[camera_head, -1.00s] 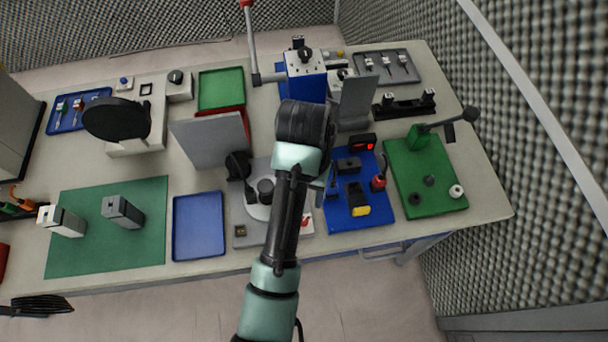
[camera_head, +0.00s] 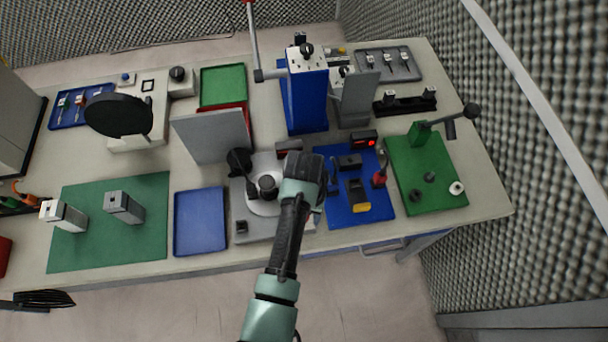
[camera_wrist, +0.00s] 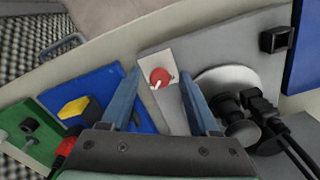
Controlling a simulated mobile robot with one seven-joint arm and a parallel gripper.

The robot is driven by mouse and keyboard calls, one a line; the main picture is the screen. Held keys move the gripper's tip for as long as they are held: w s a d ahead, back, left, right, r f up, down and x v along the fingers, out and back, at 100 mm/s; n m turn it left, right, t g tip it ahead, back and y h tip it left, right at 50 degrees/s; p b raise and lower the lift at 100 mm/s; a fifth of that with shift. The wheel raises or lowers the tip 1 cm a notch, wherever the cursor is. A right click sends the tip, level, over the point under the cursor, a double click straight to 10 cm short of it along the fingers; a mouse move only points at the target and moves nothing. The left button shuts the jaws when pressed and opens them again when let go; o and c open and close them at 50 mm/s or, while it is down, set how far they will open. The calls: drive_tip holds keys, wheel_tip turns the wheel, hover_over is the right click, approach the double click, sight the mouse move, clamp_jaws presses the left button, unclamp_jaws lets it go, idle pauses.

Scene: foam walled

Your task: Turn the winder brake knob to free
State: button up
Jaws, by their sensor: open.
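The brake knob (camera_wrist: 161,78) is a small round red knob with a white pointer mark, on a pale plate (camera_wrist: 152,62) at a corner of the grey winder base (camera_wrist: 215,50). My gripper (camera_wrist: 159,84) is open and empty. In the wrist view its two blue-grey fingers lie on either side of the knob, with clear gaps; I cannot tell its height above the knob. In the head view my arm and wrist hide the fingers and nearly all of the knob. The winder base shows in the head view (camera_head: 240,210).
On the winder base stand a white disc (camera_wrist: 228,82) and black cylinders with cables (camera_wrist: 262,105). A blue tray (camera_head: 200,222) lies to the left.

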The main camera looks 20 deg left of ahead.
drive_tip(key=shift+c, duration=0.4)
clamp_jaws()
drive_tip(key=shift+r, duration=0.1)
drive_tip(key=n+p, duration=0.1)
drive_tip(key=n, duration=0.2)
drive_tip(key=shift+n+p, duration=0.35)
drive_tip(key=shift+n, duration=0.05)
drive_tip(key=n+p, duration=0.1)
drive_tip(key=n, duration=0.4)
drive_tip(key=shift+w, duration=0.1)
drive_tip(key=n+p, duration=0.1)
drive_tip(key=n, duration=0.4)
drive_tip(key=shift+n+p, duration=0.5)
drive_tip(key=shift+n, duration=1.6)
